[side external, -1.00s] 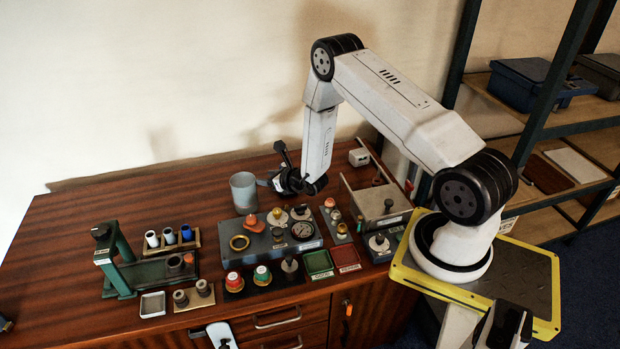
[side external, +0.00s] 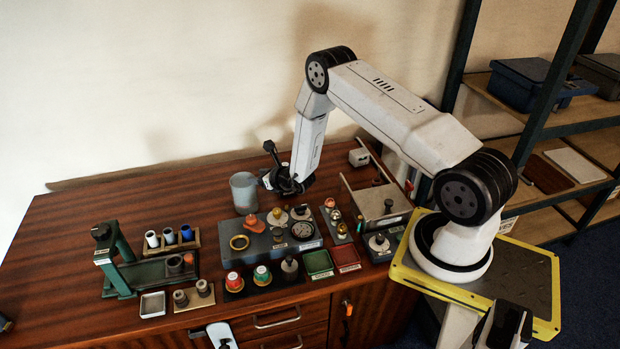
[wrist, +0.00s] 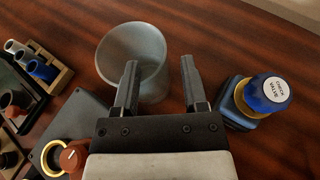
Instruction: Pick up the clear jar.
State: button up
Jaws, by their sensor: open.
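The clear jar (side external: 244,193) is a greyish, see-through cylinder standing upright on the wooden table, behind the manifold block. In the wrist view the jar (wrist: 140,55) shows its round open rim at upper left of centre. My gripper (wrist: 158,72) is open, with two dark fingers pointing toward the jar. The left finger overlaps the jar in that view, and the right finger is to the right of it, apart. In the side view my gripper (side external: 270,180) is just right of the jar. Whether the left finger touches the jar cannot be told.
A blue-capped check valve (wrist: 262,98) stands right of my fingers in the wrist view. The grey manifold block (side external: 270,238) with knobs is in front of the jar. A rack of small cylinders (side external: 168,240) is to the left. The table behind the jar is clear.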

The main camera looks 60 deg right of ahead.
aim_at(247, 175)
jog(key=shift+x, duration=1.7)
jog(key=shift+c, duration=0.2)
jog(key=c, duration=0.7)
jog(key=shift+s, duration=0.1)
